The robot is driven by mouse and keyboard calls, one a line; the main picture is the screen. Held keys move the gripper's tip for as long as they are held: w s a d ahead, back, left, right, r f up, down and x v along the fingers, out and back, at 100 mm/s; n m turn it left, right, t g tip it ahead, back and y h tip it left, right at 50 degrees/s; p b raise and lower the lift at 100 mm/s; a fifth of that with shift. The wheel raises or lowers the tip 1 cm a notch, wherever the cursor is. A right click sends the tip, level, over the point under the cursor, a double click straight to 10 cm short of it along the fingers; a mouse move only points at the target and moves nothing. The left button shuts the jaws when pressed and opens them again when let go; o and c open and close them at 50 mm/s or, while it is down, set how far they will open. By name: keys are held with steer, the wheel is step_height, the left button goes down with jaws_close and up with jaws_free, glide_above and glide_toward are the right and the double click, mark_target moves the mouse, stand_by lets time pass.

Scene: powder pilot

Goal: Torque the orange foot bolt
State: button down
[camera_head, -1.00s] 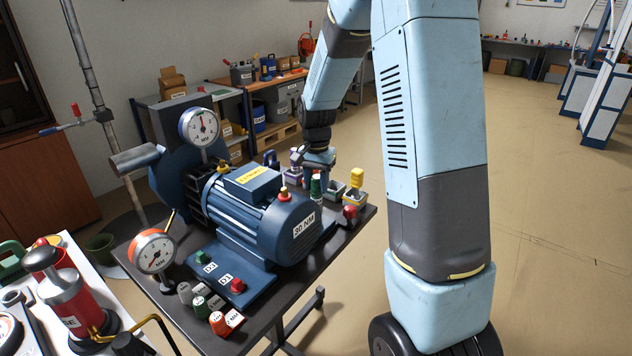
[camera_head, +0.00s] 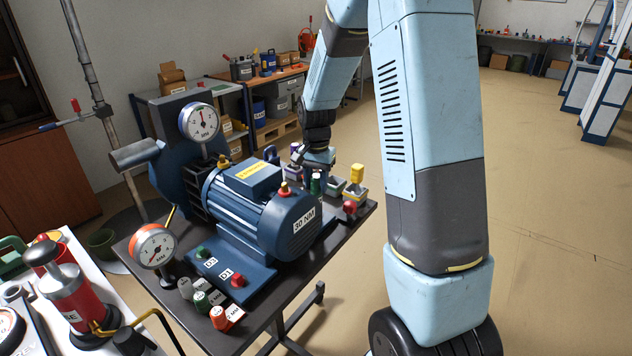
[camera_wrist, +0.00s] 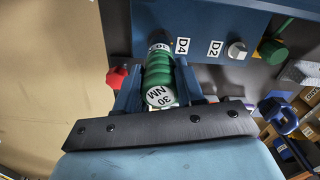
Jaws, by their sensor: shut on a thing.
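My gripper (camera_wrist: 160,90) is shut on a green cylindrical tool (camera_wrist: 161,82) marked 30 NM. The tool's far end is at the D4 label on the blue motor base; whether it touches a bolt there is hidden. In the head view my gripper (camera_head: 318,160) is behind the motor (camera_head: 262,210), with the green tool (camera_head: 316,183) below it. An orange-red bolt head (camera_head: 238,280) stands by the D1 label on the near foot. A green one (camera_head: 201,252) stands by D3. A white bolt head (camera_wrist: 237,50) is by D2.
Grey, green and orange-red labelled pieces (camera_head: 220,317) lie at the table's near edge. A red knob (camera_head: 349,207) and small coloured bins (camera_head: 355,190) sit at the table's right end. Open floor lies to the right.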

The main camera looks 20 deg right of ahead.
steer(key=shift+f, duration=0.35)
steer(key=c, duration=0.6)
jaws_free()
step_height(320, 180, up, 13)
steer(key=s+r+n+t, duration=0.35)
steer(key=s+r, duration=0.55)
steer(key=s, duration=0.4)
steer(key=s+n, duration=0.1)
steer(key=s, duration=0.4)
steer(key=s+r+n+t, duration=0.1)
steer(key=s+n, duration=0.1)
steer(key=s, duration=0.3)
steer(key=s+n+t, duration=0.1)
steer(key=s, duration=0.4)
steer(key=shift+a+r, duration=0.1)
steer(key=shift+r, duration=0.15)
steer(key=shift+c, duration=0.5)
